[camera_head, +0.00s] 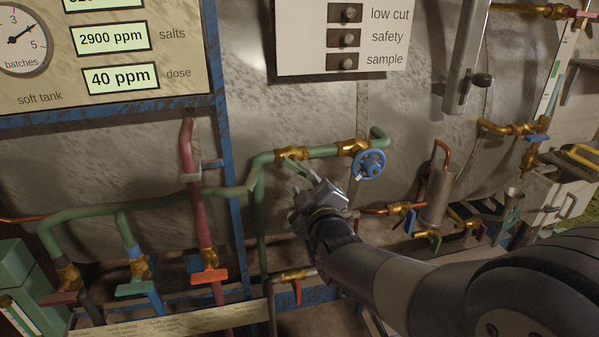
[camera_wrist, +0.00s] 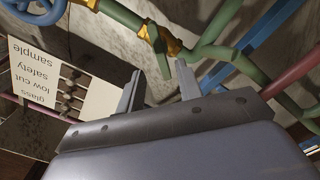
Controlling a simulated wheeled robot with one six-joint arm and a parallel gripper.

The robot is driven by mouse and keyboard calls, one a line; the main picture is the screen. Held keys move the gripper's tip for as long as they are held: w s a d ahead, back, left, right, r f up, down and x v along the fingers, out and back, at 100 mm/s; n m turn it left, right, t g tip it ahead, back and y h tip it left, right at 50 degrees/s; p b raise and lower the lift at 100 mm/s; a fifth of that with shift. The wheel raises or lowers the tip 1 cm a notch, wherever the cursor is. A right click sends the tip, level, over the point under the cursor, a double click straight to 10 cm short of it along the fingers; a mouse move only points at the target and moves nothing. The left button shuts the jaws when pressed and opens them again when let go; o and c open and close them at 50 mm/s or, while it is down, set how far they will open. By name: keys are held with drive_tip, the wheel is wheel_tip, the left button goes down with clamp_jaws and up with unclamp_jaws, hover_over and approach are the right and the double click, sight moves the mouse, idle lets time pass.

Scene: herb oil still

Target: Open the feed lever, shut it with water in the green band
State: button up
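A green lever (camera_head: 297,167) hangs from a brass valve (camera_head: 291,154) on the green pipe; I take it for the feed lever, though no label on it is readable. My gripper (camera_head: 304,186) is just below it, fingers towards it. In the wrist view the lever (camera_wrist: 162,58) ends between the two fingertips of my gripper (camera_wrist: 158,68), with a gap on each side. The fingers are open and hold nothing. A narrow upright gauge (camera_head: 547,92) with a green stretch is at the far right; its water level is too small to read.
A blue handwheel (camera_head: 369,165) sits close to the right of the lever on the same pipe. A red pipe (camera_head: 190,160) with an orange lever (camera_head: 209,276) stands to the left. A small metal cylinder (camera_head: 436,195) with copper pipes is to the right. The tank wall is behind.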

sight(298, 171)
drive_tip(key=shift+p+x, duration=0.4)
drive_tip(key=shift+x, duration=2.8)
drive_tip(key=shift+f, duration=0.1)
clamp_jaws()
